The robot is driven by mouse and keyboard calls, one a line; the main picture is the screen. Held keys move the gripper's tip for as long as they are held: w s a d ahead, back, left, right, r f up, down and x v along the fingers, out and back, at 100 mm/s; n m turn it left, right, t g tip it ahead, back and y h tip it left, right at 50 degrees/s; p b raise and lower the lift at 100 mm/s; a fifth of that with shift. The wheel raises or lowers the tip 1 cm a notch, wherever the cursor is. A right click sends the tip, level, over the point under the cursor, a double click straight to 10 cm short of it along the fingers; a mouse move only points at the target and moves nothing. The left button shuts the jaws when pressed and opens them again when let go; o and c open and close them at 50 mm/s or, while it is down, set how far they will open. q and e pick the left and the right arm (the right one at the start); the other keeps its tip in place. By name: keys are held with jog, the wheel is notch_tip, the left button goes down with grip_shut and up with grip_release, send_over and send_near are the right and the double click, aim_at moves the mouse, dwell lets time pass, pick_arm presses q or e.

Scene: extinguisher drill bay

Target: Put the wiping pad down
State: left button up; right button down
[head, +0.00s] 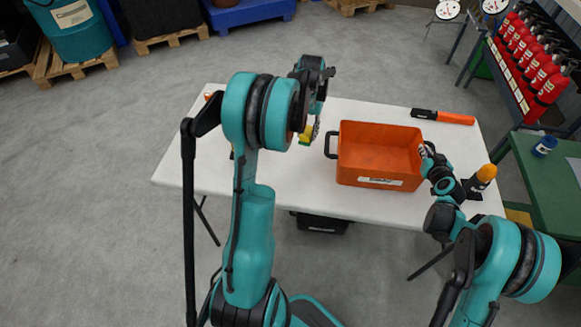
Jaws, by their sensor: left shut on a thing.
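The wiping pad (305,134), yellow and green, is partly hidden by my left gripper (316,129). My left gripper is shut on the pad over the white table (270,183), left of the orange crate (378,134). Whether the pad touches the table cannot be told. My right gripper (425,152) is at the right wall of the crate, where a handle would be hidden behind it; its fingers are too small to read. The crate looks empty and has a black handle on its left side.
An orange and black tool (443,116) lies at the table's back right. An orange-topped black item (481,179) stands near the right edge. A green bench (545,185) with a blue container (544,146) is at the right. The table's front left is clear.

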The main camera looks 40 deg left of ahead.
pick_arm(q)
jog(key=shift+n, duration=0.7)
jog(key=s+f, duration=0.4)
jog(key=s+a+f, duration=0.1)
jog(key=s+f, duration=0.1)
jog(key=shift+s+a+f, duration=0.1)
jog(key=shift+s+f, duration=0.2)
jog(key=shift+f, duration=2.25)
jog(key=o, duration=1.1)
jog(key=shift+f, duration=0.15)
jog(key=shift+o, duration=0.2)
